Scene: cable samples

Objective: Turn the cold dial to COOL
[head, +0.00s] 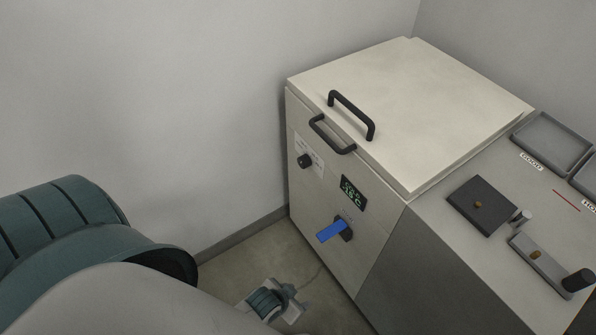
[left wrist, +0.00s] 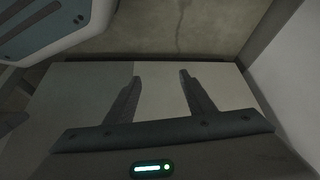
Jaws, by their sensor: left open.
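The white chamber (head: 325,190) stands right of centre in the head view. A small black round dial (head: 305,160) sits on a pale label at the upper left of its front; the label text is too small to read. Below is a dark display (head: 353,193) with green digits. Lower down, a blue lever (head: 331,231) sticks out from a black mount. In the left wrist view my left gripper (left wrist: 159,76) is open, its two dark fingers apart with nothing between them. The dial is not clearly visible there. My right gripper is not in view.
Two black handles (head: 352,114) (head: 331,136) are at the lid's front edge. A grey bench with a dark block (head: 482,205), a metal fixture (head: 540,265) and a grey tray (head: 552,141) adjoins on the right. Bare floor (head: 240,255) lies left of the chamber, by the wall.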

